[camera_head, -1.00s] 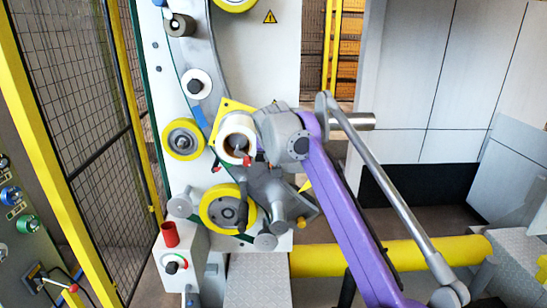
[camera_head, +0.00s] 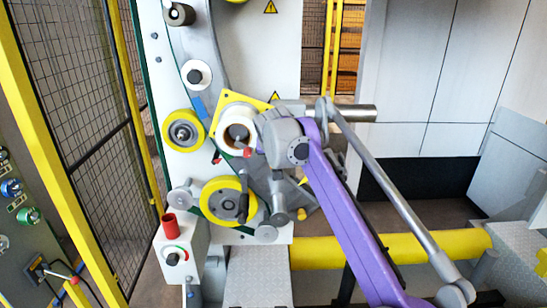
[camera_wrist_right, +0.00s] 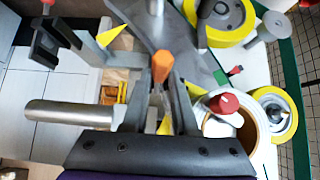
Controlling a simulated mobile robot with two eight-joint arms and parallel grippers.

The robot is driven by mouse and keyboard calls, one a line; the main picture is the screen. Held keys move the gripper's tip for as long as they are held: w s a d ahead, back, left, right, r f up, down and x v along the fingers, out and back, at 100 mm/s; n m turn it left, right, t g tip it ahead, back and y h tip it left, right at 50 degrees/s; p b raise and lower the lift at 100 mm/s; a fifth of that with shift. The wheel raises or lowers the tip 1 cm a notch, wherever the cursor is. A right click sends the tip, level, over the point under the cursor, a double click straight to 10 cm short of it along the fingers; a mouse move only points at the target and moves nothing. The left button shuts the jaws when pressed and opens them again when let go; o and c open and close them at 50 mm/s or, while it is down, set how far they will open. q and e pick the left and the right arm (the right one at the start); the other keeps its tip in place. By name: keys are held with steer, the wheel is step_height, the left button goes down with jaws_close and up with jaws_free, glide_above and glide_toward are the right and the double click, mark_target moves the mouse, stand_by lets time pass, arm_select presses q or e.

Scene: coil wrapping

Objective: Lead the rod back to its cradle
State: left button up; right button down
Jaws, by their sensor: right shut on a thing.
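My right gripper (camera_wrist_right: 163,82) shows in the right wrist view. It is shut on an orange piece (camera_wrist_right: 161,66), which I take to be the rod's grip. A grey shaft (camera_wrist_right: 156,6) shows beyond it at the top edge; I cannot tell whether it belongs to the rod. In the head view my grey wrist and purple arm hide the fingers and what they hold. A dark forked bracket (camera_wrist_right: 45,48) stands apart at the wrist view's upper left; I cannot tell whether it is the cradle. My left gripper is out of view.
A white roll (camera_head: 238,134) with a red-tipped handle sits close left of my wrist. Yellow-rimmed wheels (camera_head: 229,201) are on the machine. A thick grey cylinder (camera_head: 355,113) sticks out behind my arm. A yellow rail (camera_head: 390,248) runs low on the right. A mesh fence (camera_head: 75,100) stands left.

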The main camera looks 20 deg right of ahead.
steer(key=shift+r, duration=0.1)
stand_by(0.3)
steer(key=c, duration=0.6)
jaws_free()
steer(key=v, duration=1)
steer(key=s+f+n, duration=0.1)
steer(key=s+f, duration=0.9)
steer(key=f, duration=0.1)
steer(key=s+f+n+g+y, duration=0.1)
steer(key=s+f, duration=1)
steer(key=s+f+n+g+y, duration=0.1)
steer(key=s+f, duration=0.9)
steer(key=f, duration=0.2)
steer(key=shift+s+d+f+p, duration=0.1)
steer(key=shift+s+d+p, duration=0.05)
steer(key=shift+s+p, duration=0.15)
